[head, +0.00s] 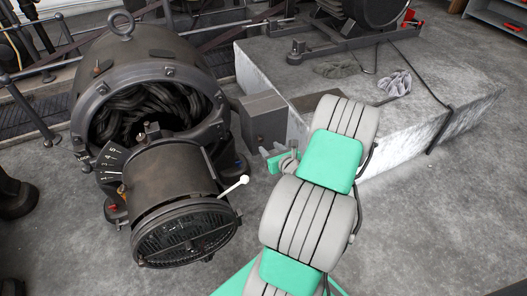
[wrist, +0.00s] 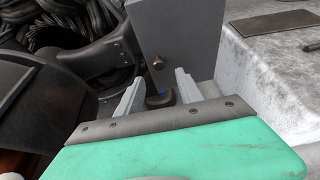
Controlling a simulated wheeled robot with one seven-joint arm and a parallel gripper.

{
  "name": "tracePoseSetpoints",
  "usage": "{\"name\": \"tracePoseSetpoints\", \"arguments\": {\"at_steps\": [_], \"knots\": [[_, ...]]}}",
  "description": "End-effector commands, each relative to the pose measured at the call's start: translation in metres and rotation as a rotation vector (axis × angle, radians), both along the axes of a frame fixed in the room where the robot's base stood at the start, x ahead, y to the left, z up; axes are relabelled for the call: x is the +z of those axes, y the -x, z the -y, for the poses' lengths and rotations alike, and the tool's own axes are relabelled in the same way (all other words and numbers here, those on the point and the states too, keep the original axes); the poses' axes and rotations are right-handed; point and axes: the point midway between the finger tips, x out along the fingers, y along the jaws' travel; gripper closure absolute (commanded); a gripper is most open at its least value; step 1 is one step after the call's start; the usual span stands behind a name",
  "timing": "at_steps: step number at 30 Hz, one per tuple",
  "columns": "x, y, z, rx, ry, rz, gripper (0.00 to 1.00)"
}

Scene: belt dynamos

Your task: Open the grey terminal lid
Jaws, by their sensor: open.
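The grey terminal box (head: 265,122) is mounted on the right side of the large dynamo, beside the concrete block. Its flat grey lid (wrist: 182,35) fills the upper middle of the wrist view and looks shut. My gripper (head: 282,160) is just below and in front of the box. In the wrist view my gripper (wrist: 157,84) is open and empty, its two fingers on either side of the knob's line and apart from it. A dark rounded part (wrist: 160,98) shows between the fingers.
The dynamo (head: 150,75) with its dark windings and round end cover (head: 187,236) stands at left. A white-tipped lever (head: 236,186) sticks out near my arm. A concrete block (head: 330,110) carrying a motor, gloves (head: 396,83) and a cable is at right. The right floor is clear.

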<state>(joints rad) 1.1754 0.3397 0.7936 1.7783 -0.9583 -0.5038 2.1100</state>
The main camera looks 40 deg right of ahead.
Motion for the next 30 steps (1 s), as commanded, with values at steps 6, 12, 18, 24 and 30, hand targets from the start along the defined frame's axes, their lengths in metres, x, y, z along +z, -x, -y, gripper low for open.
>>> {"name": "tracePoseSetpoints", "arguments": {"at_steps": [6,12,18,24,30], "knots": [[-0.019,-0.039,0.009,0.007,0.004,-0.001,0.56],[-0.023,-0.056,0.015,0.005,0.004,-0.002,0.56],[-0.023,-0.056,0.015,0.005,0.004,-0.003,0.56],[-0.023,-0.056,0.015,0.005,0.005,-0.003,0.71],[-0.023,-0.056,0.015,0.005,0.004,-0.004,0.87]]}}
